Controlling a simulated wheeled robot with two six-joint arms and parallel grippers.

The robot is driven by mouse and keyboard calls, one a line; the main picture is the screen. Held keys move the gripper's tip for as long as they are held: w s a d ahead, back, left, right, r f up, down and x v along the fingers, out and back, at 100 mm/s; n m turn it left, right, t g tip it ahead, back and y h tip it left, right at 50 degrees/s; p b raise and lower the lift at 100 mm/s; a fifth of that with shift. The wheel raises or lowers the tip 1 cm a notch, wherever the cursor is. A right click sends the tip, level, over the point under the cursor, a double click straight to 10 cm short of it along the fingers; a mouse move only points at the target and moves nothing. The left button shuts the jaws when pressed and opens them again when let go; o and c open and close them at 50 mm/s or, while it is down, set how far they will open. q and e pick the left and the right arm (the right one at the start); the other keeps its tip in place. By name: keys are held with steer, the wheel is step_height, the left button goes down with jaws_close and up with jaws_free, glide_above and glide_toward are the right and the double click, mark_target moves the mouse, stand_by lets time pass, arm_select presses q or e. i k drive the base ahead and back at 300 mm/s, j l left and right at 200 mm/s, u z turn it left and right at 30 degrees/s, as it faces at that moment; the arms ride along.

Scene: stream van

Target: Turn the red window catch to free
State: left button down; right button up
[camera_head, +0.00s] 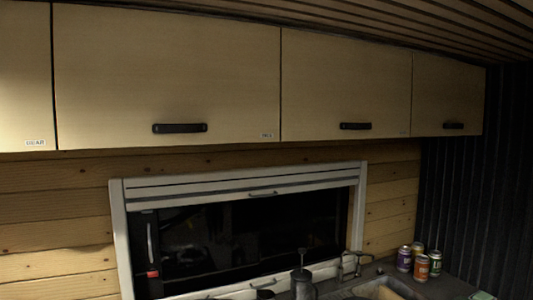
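The window (240,240) is a dark pane in a pale frame, low in the middle of the view. A small red piece (152,274), which looks like the red catch, shows at the lower left of the pane, just inside the left frame post. A thin upright grey bar (150,242) stands right above it. The catch is small and dim, so I cannot tell how it is turned. Neither of my grippers is in view.
Wall cupboards (170,70) with black handles hang above the window. Below it are a French press (303,283), a tap (352,264), a sink (385,289) and several cans, including an orange one (421,268), on the counter at the lower right.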

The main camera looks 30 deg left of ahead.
mark_target(152, 272)
steer(key=k, duration=0.6)
steer(key=u, duration=0.75)
steer(key=l+u, duration=0.2)
steer(key=u, duration=0.7)
steer(key=i+l, duration=0.1)
steer(key=l, duration=0.2)
steer(key=i, duration=0.2)
